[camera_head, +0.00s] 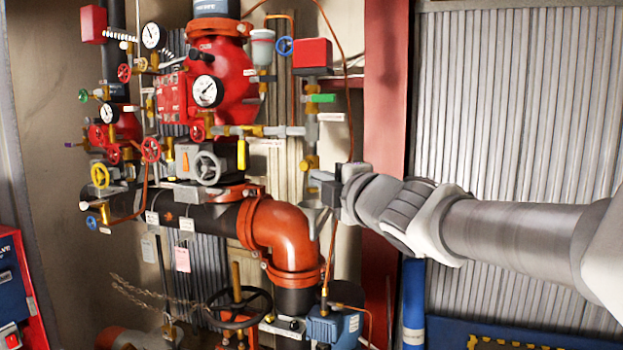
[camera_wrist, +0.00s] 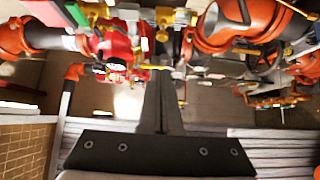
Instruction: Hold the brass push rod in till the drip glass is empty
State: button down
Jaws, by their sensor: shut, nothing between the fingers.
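My gripper (camera_head: 316,186) is shut and empty. It reaches in from the right, at the drain piping right of the orange elbow. In the wrist view its dark fingers (camera_wrist: 162,85) lie together, pointing at the piping. A brass fitting (camera_head: 309,162), which may carry the push rod, is just above the fingertips in the head view. I cannot tell the rod itself apart, nor whether the fingers touch it. A grey funnel (camera_head: 314,214) hangs just below the gripper. A small pale cup (camera_head: 262,47) near the top may be the drip glass; its level is not readable.
The red valve body (camera_head: 218,80) with gauges and handwheels stands left of the gripper. The orange elbow (camera_head: 281,232) is close to its lower left. A red post (camera_head: 386,120) stands behind my arm. The corrugated wall (camera_head: 510,110) on the right is bare.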

jog(key=shift+v, duration=0.95)
jog(key=s+d+f+m+g+h, duration=0.3)
jog(key=s+d+f+m+h, duration=0.5)
jog(key=d+f+m, duration=0.4)
jog(key=s+f+m+g, duration=0.7)
jog(key=s+f+m, duration=0.4)
jog(key=s, duration=0.6)
notch_tip(320, 180, down, 2)
jog(key=shift+f+g, duration=0.1)
jog(key=shift+g, duration=0.3)
jog(key=shift+s+a, duration=0.1)
jog(key=shift+a, duration=0.05)
